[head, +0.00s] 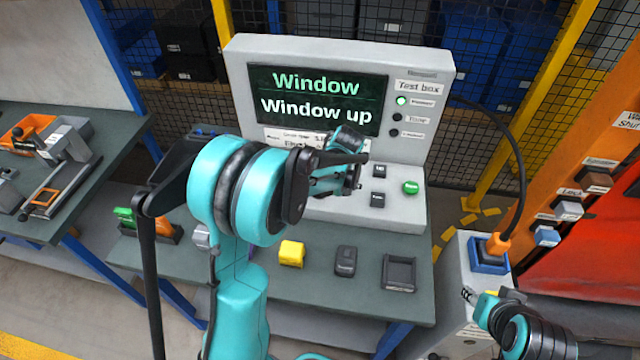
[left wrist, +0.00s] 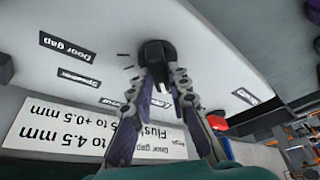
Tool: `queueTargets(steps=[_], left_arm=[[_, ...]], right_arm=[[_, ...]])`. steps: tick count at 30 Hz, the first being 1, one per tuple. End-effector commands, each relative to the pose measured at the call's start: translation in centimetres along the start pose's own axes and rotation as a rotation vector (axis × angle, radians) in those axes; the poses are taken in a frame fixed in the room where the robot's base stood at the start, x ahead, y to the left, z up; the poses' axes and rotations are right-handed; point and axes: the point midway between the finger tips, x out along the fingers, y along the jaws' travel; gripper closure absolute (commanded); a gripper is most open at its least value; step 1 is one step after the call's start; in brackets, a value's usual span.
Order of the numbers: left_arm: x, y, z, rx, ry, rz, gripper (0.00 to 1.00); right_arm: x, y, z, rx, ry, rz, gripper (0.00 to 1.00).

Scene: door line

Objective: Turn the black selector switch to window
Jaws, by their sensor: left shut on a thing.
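The grey test box (head: 435,125) stands on the table, and its screen (head: 318,100) reads "Window" and "Window up". The black selector switch (left wrist: 155,53) shows at the upper middle of the left wrist view, on the pale panel. My left gripper (left wrist: 160,82) has its fingers closed on both sides of the switch knob. In the head view my left gripper (head: 350,172) is at the front of the box, and my arm hides the switch. My right gripper (head: 482,300) is at the lower right, away from the box; its finger opening is unclear.
A green button (head: 411,187) and black buttons (head: 378,171) sit right of my left gripper. A yellow block (head: 292,253) and dark parts lie on the table before the box. A black cable (head: 522,165) arcs at right to an orange plug (head: 494,245).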

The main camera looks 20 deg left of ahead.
Motion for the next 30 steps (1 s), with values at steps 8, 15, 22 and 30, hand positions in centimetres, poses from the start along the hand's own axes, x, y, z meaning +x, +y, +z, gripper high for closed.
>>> queueTargets(steps=[8, 15, 22, 30], left_arm=[[0.04, 0.13, 0.03, -0.136, -0.001, -0.056, 1.0], [0.02, 0.13, 0.04, -0.187, -0.002, -0.077, 1.0], [0.02, 0.13, 0.04, -0.198, -0.002, -0.081, 1.0], [0.02, 0.13, 0.05, -0.197, -0.002, -0.081, 0.73]], right_arm=[[0.08, 0.0, 0.06, 0.0, 0.0, 0.0, 0.6], [0.1, 0.0, 0.07, 0.0, 0.0, 0.0, 0.6], [0.1, 0.0, 0.07, 0.0, 0.0, 0.0, 0.6], [0.1, 0.0, 0.07, 0.0, 0.0, 0.0, 0.6]])
